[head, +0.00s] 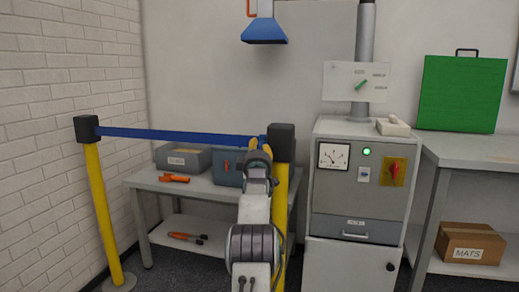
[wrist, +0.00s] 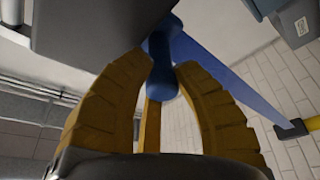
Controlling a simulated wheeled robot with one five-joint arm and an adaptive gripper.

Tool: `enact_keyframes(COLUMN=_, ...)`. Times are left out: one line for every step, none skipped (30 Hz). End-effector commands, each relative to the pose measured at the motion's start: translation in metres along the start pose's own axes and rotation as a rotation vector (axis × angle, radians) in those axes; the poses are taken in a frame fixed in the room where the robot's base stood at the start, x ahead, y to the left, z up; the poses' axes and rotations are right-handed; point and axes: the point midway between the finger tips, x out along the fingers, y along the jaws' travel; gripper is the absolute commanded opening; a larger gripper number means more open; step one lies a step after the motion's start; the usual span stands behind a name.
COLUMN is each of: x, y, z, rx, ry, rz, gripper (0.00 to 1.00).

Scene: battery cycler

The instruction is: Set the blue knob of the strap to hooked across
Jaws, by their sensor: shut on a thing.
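The blue strap (head: 185,135) runs from the black head of the left yellow post (head: 96,190) across to the black head of the right yellow post (head: 281,195). My gripper (head: 261,146) is at the strap's right end, just left of the right post's head. In the wrist view my yellow fingers (wrist: 161,70) are shut on the blue knob (wrist: 163,82), beside a dark block (wrist: 95,30) that looks like the right post's head. The strap (wrist: 225,78) stretches away behind the knob. In the head view the knob is hidden by my gripper; whether it is seated cannot be told.
A grey bench (head: 140,181) with a grey labelled bin (head: 183,158), a blue-grey box (head: 228,168) and an orange tool (head: 174,178) stands behind the strap. A grey cabinet (head: 330,220) with a meter and red switch stands close right of the right post.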

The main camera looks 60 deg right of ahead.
Motion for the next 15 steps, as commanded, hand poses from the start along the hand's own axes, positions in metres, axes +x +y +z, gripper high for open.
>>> enact_keyframes(x=-0.0001, y=-0.0006, z=0.0033, rx=-0.001, ry=-0.005, rz=-0.002, gripper=0.0)
enact_keyframes(x=-0.0002, y=-0.0004, z=0.0035, rx=-0.001, ry=-0.005, rz=-0.001, gripper=0.0)
enact_keyframes(x=-0.0002, y=-0.0003, z=0.0037, rx=-0.001, ry=-0.005, rz=-0.001, gripper=0.0)
enact_keyframes(x=-0.0002, y=-0.0002, z=0.0039, rx=-0.002, ry=-0.006, rz=-0.001, gripper=0.0)
enact_keyframes(x=-0.0002, y=-0.0002, z=0.0041, rx=-0.002, ry=-0.006, rz=-0.001, gripper=0.0)
enact_keyframes(x=-0.0002, y=-0.0001, z=0.0042, rx=-0.002, ry=-0.006, rz=-0.001, gripper=0.0)
enact_keyframes(x=-0.0002, y=-0.0001, z=0.0043, rx=-0.002, ry=-0.006, rz=-0.001, gripper=0.0)
enact_keyframes(x=-0.0002, y=0.0, z=0.0044, rx=-0.002, ry=-0.006, rz=-0.001, gripper=0.0)
enact_keyframes(x=-0.0002, y=0.0, z=0.0046, rx=-0.002, ry=-0.006, rz=-0.001, gripper=0.3)
enact_keyframes(x=-0.0002, y=0.0001, z=0.0046, rx=-0.002, ry=-0.006, rz=-0.001, gripper=0.33)
enact_keyframes(x=-0.0002, y=0.0002, z=0.0045, rx=-0.002, ry=-0.006, rz=-0.001, gripper=0.35)
enact_keyframes(x=-0.0002, y=0.0002, z=0.0042, rx=-0.002, ry=-0.006, rz=-0.001, gripper=0.39)
enact_keyframes(x=-0.0002, y=0.0002, z=0.004, rx=-0.002, ry=-0.006, rz=0.0, gripper=0.41)
enact_keyframes(x=-0.0002, y=0.0003, z=0.0038, rx=-0.002, ry=-0.005, rz=0.0, gripper=0.44)
enact_keyframes(x=-0.0002, y=0.0003, z=0.0035, rx=-0.001, ry=-0.005, rz=0.0, gripper=0.48)
